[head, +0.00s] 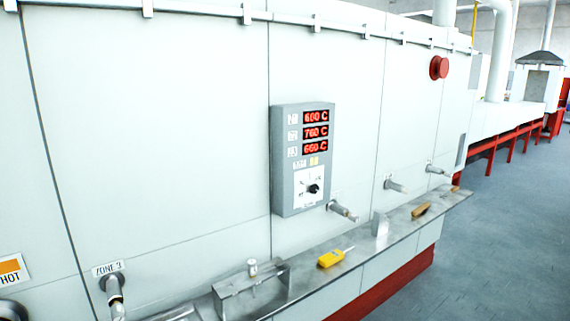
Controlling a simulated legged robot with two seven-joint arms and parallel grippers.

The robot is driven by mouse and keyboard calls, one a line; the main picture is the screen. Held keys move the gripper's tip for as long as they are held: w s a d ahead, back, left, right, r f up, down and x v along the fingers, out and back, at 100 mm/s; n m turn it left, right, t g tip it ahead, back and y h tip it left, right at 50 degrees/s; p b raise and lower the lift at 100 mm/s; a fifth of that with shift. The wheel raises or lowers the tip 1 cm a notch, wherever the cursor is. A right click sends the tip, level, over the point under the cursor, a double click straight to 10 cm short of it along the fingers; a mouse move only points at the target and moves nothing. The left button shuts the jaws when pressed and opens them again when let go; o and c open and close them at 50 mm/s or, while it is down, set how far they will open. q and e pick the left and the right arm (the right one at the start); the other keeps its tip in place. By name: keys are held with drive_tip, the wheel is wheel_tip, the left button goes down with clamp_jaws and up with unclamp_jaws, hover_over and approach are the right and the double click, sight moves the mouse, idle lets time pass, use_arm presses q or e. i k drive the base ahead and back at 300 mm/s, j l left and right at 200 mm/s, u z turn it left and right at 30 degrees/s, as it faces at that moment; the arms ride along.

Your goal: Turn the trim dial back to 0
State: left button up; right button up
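The trim dial is a small black knob (314,189) on a white square plate (301,187). It sits low on a grey control box (283,160) fixed to the pale machine wall. The knob's pointer and the scale marks are too small to read. Above it, three red displays (316,132) read about 600 C, 760 C and 660 C. Neither of my grippers is in the head view, and nothing touches the dial.
A metal ledge (385,235) runs below the box, with a yellow handheld tool (331,258), a metal bracket (250,288) and a brown block (420,210) on it. Pipe stubs (342,211) stick out of the wall. A red button (439,67) is at upper right. Floor at right is clear.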

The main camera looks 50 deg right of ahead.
sight(314, 188)
drive_tip(key=z, duration=1.7)
